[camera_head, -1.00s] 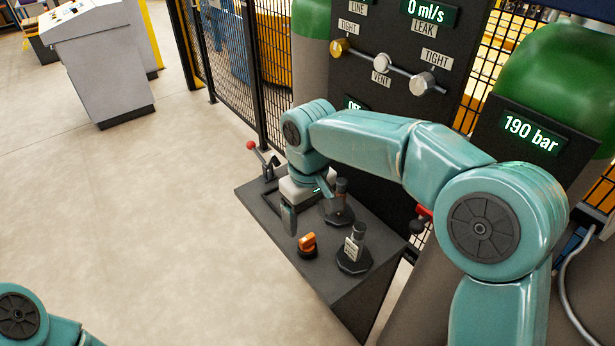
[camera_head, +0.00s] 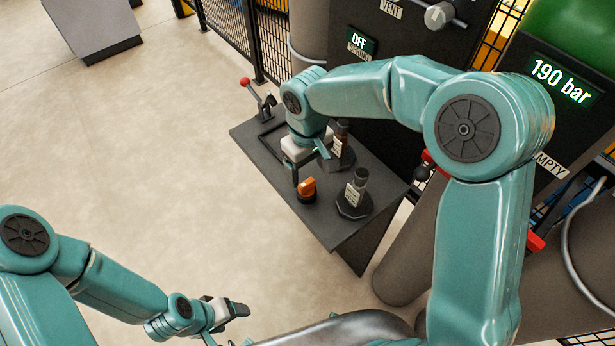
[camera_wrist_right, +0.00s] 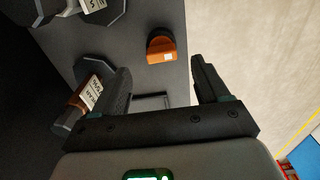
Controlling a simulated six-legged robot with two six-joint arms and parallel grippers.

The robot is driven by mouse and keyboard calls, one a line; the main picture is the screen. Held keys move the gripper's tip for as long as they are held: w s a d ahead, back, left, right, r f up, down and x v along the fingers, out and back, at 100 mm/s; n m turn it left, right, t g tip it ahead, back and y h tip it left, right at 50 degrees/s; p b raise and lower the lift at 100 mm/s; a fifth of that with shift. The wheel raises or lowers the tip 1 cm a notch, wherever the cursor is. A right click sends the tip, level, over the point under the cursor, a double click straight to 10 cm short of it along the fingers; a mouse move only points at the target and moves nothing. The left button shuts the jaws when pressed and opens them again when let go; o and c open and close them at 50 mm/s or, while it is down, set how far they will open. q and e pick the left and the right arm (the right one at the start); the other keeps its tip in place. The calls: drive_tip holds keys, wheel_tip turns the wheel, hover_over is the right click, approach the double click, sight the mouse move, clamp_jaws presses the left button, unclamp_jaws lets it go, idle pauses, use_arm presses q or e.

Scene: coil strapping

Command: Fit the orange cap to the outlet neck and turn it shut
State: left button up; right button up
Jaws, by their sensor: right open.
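The orange cap (camera_head: 307,188) sits on the dark bench top, on a dark round base. It also shows in the right wrist view (camera_wrist_right: 161,47), beyond and between the fingertips. My right gripper (camera_head: 309,165) is open and empty, pointing down just behind the cap; its two fingers show apart in the right wrist view (camera_wrist_right: 160,68). Two dark upright necks with white tags stand on the bench: a front one (camera_head: 358,185) right of the cap, and a rear one (camera_head: 342,140) partly hidden by my gripper. I cannot tell which is the outlet. My left gripper (camera_head: 238,309) is low, away from the bench.
A red-knobbed lever (camera_head: 246,84) stands at the bench's (camera_head: 330,228) far left corner. A dark panel with an OFF display (camera_head: 359,41) rises behind. A grey cylinder (camera_head: 405,250) stands right of the bench.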

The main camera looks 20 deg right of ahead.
sight(306, 183)
drive_tip(key=f, duration=0.4)
drive_tip(key=shift+s+a+f, duration=0.15)
drive_tip(key=shift+a+f, duration=0.1)
drive_tip(key=shift+f, duration=0.05)
drive_tip(key=shift+d+f, duration=0.15)
drive_tip(key=shift+f, duration=0.55)
drive_tip(key=shift+w+f, duration=0.2)
drive_tip(key=shift+s+r, duration=0.1)
drive_tip(key=shift+c, duration=0.6)
drive_tip(key=c, duration=1)
clamp_jaws()
drive_tip(key=shift+p, duration=0.3)
drive_tip(key=shift+r, duration=0.6)
